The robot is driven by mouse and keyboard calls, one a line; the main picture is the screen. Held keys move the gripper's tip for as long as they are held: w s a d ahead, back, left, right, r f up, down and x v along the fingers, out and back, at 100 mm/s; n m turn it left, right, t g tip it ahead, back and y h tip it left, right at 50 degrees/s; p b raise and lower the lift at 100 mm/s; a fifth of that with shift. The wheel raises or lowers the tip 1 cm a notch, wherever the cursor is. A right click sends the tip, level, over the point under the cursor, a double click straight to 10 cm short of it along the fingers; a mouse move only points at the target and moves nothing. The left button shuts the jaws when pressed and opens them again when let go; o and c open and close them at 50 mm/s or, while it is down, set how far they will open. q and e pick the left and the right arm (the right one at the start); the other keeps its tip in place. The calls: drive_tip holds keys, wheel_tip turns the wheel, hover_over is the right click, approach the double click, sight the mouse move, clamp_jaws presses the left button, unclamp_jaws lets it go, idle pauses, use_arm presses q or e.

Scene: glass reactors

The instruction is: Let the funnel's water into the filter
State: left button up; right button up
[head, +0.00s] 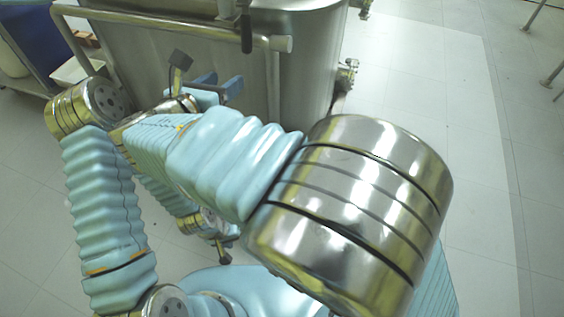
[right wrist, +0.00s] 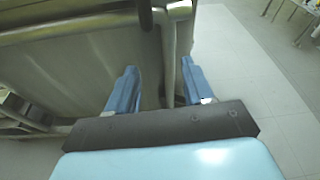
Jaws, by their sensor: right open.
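My right gripper (head: 220,84) is open in front of a large steel vessel (head: 310,55) in the head view. In the right wrist view its two blue fingers stand apart, with a vertical steel pipe (right wrist: 170,60) seen in the gap between them. I cannot tell whether the fingers touch the pipe. I cannot make out a funnel or any water, nor tell whether the vessel is the filter.
A steel rail (head: 190,30) runs across the vessel's front, with a dark-gripped lever (head: 246,32) near it. Small fittings (head: 347,75) stick out at the vessel's right side. A shelf with a pale box (head: 75,70) is at the far left.

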use_arm(q)
drive_tip(key=shift+r, duration=0.25)
use_arm(e)
drive_tip(key=d+f+m+g+y, duration=0.1)
drive_tip(key=d+f+m+g, duration=0.2)
drive_tip(key=f, duration=1)
drive_tip(key=d+f+m+g+y, duration=0.1)
drive_tip(key=d+f+m+g, duration=0.3)
drive_tip(key=f, duration=0.9)
drive_tip(key=shift+s+d+f+g, duration=0.2)
drive_tip(key=shift+d+g, duration=1.1)
drive_tip(key=shift+d, duration=1.05)
use_arm(q)
drive_tip(key=shift+s+d+f, duration=0.1)
drive_tip(key=shift+s+d, duration=0.1)
drive_tip(key=shift+d, duration=0.35)
drive_tip(key=shift+s+d, duration=0.2)
drive_tip(key=shift+d, duration=0.35)
use_arm(e)
drive_tip(key=s+d+f+m+g+y, duration=0.1)
drive_tip(key=s+d+f+m+y, duration=0.3)
drive_tip(key=m, duration=0.9)
drive_tip(key=s+d+f+m+g+y, duration=0.2)
drive_tip(key=s+d+f+m+y, duration=0.2)
drive_tip(key=s+f+m, duration=0.7)
wheel_tip(320, 180, down, 3)
drive_tip(key=d+m, duration=0.2)
drive_tip(key=m, duration=0.1)
drive_tip(key=shift+d+g, duration=0.15)
drive_tip(key=shift+g, duration=0.15)
